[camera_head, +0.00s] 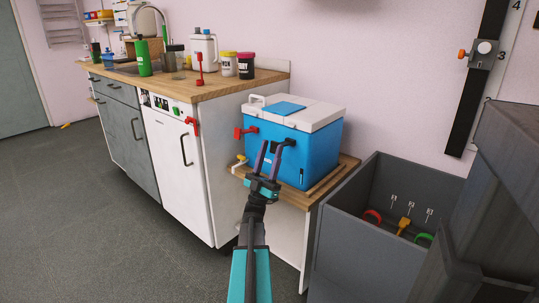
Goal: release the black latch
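A blue cooler box (317,160) with a white lid (318,114) stands on a low wooden-topped stand. The black latch (289,142) appears as a small dark piece high on the cooler's front, just under the lid. It is partly behind my right fingertip, so its exact shape and whether it is fastened cannot be told. My gripper (271,150) reaches up from below in front of the cooler, with its two fingers apart and a gap between them. Nothing shows between the fingers. Whether the right finger touches the latch cannot be told.
A red latch (243,132) sits at the cooler's left side, with a yellow-tipped piece (239,160) below. A white-fronted cabinet (170,163) stands left. A grey bin (341,250) with coloured handled items stands right. The grey floor (100,230) at left is clear.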

